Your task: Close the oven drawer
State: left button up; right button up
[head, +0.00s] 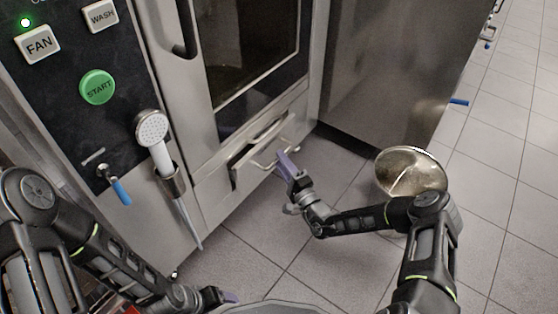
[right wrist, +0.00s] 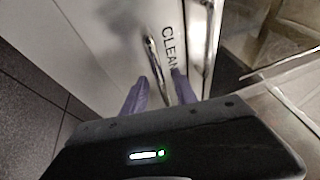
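The oven drawer (head: 238,182) is a metal front low on the oven, below the glass door. A dark gap shows along its top edge, so it looks slightly out. Its thin bar handle (head: 262,164) also shows in the right wrist view (right wrist: 154,58), beside the word CLEAN. My right gripper (head: 284,166) is at the drawer's right part, close to the handle. In the right wrist view its two purple fingers (right wrist: 160,86) are apart, with the handle's lower end between them; contact is unclear. My left gripper (head: 228,297) is at the bottom edge, mostly hidden.
The oven door (head: 250,60) above appears shut. A hand shower (head: 153,130) hangs on the control panel left of the drawer. A metal bowl-like object (head: 408,171) shows behind my right arm. The tiled floor (head: 235,260) in front of the drawer is clear.

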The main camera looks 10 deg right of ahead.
jog(key=shift+x, duration=0.95)
jog(key=shift+c, duration=0.3)
grip_shut()
dwell(0.4)
